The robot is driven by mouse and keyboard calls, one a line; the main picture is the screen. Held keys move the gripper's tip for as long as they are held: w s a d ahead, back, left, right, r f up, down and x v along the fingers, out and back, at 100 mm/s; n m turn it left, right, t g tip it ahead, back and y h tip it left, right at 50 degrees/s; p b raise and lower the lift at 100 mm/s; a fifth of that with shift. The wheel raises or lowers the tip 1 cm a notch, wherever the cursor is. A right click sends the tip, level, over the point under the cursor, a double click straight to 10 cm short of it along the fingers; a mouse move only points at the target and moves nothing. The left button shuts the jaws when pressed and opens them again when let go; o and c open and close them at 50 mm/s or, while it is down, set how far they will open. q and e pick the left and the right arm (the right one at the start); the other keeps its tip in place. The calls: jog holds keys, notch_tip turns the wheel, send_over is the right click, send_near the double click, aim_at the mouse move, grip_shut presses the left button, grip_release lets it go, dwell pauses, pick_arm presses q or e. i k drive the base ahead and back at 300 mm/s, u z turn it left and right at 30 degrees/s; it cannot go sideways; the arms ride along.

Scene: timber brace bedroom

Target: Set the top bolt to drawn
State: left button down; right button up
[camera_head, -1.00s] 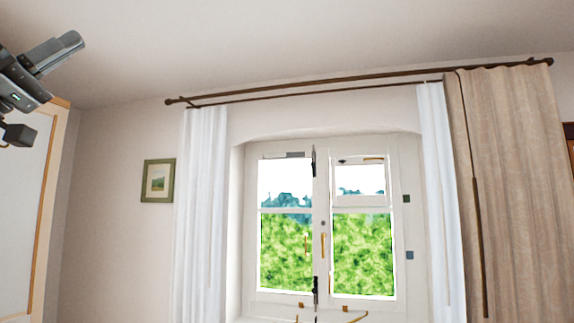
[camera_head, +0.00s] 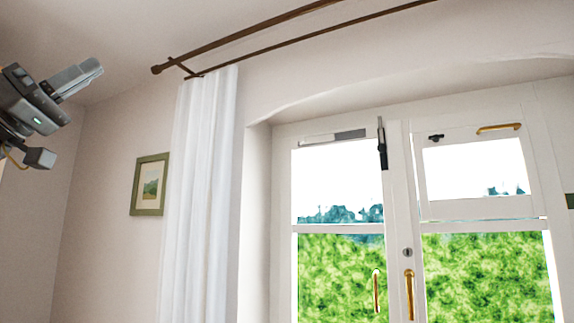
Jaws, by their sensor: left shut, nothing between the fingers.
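The top bolt (camera_head: 382,146) is a dark, upright fitting at the top of the window's middle, where the two sashes meet. Its exact position is too small to tell. The white window (camera_head: 401,200) has a left sash and a right sash with a small upper pane. Brass handles sit low on the sashes, one on the left (camera_head: 376,290) and one on the middle post (camera_head: 409,292). My left gripper (camera_head: 95,70) is at the upper left, shut and empty, well away from the bolt. My right gripper is out of view.
A white curtain (camera_head: 202,200) hangs left of the window from a brown double rod (camera_head: 250,42). A green-framed picture (camera_head: 149,184) is on the left wall. A brass bar handle (camera_head: 498,127) tops the small pane. The space before the window looks clear.

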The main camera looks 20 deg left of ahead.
aim_at(381, 148)
jog(key=z, duration=0.5)
jog(key=i, duration=1.55)
jog(key=z, duration=0.55)
